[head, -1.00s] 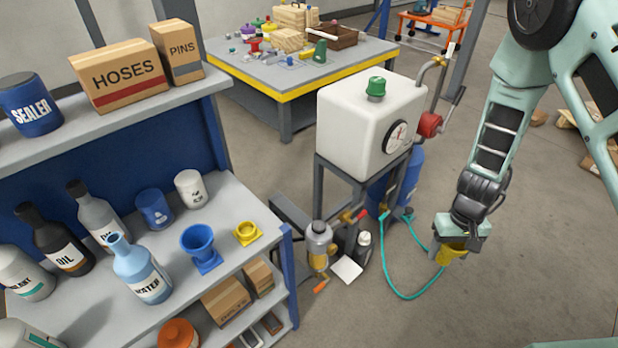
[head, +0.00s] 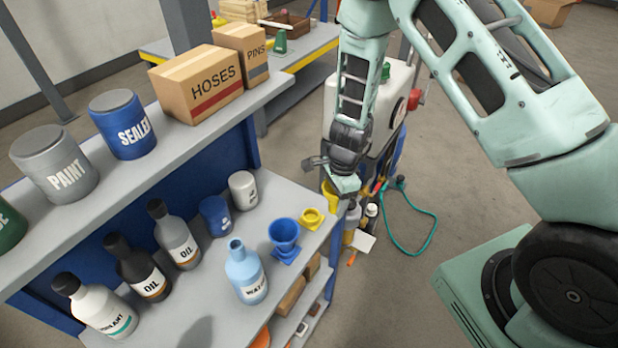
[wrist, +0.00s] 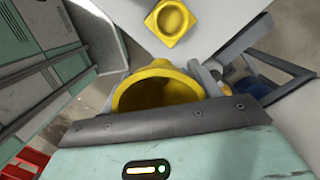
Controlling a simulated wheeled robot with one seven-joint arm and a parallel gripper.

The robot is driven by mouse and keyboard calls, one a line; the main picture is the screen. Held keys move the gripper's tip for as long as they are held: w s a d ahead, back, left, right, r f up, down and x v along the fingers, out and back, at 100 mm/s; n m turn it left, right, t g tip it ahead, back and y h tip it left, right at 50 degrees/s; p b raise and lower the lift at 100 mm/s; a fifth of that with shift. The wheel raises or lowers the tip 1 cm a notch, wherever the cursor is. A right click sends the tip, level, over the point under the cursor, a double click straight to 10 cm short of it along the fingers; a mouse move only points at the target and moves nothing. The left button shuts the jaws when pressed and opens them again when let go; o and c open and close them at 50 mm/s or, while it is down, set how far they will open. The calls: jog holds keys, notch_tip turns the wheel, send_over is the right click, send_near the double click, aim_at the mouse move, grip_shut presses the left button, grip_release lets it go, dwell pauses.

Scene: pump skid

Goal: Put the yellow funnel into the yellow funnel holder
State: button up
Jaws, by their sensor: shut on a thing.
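My gripper (head: 343,184) is shut on the yellow funnel (head: 329,194) beside the right end of the shelf unit. In the wrist view the yellow funnel (wrist: 160,90) shows its wide open mouth above the gripper's edge; its spout is hidden. The yellow funnel holder (head: 312,218) is a square-based ring on the grey shelf, near its right end, and looks empty. It also shows in the wrist view (wrist: 170,22), beyond the funnel and apart from it. In the head view the funnel is just right of the holder, and the gripper partly covers it.
A blue funnel in a blue holder (head: 284,240) stands close left of the yellow holder. A water bottle (head: 246,272), several other bottles and cans stand further left. The upper shelf (head: 215,125) bears the HOSES box (head: 195,84). The white tank (head: 385,105) stands behind my gripper.

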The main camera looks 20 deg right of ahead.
jog(key=w+a+r+m+t+p, duration=0.1)
jog(key=w+a+r+m+p, duration=0.35)
jog(key=m, duration=0.85)
jog(key=shift+h, duration=0.4)
jog(key=f+b, duration=0.2)
jog(key=s+f+b, duration=0.1)
jog(key=f+b, duration=0.1)
jog(key=b, duration=0.1)
jog(key=a+f+b, duration=0.1)
jog(key=b, duration=0.2)
jog(key=shift+s+f, duration=0.4)
jog(key=shift+r, duration=0.25)
jog(key=shift+p, duration=0.75)
jog(key=shift+a+f+b, duration=0.1)
jog(key=shift+f+b, duration=1.2)
jog(key=shift+f, duration=0.45)
jog(key=o, duration=1.2)
jog(key=shift+c, duration=0.2)
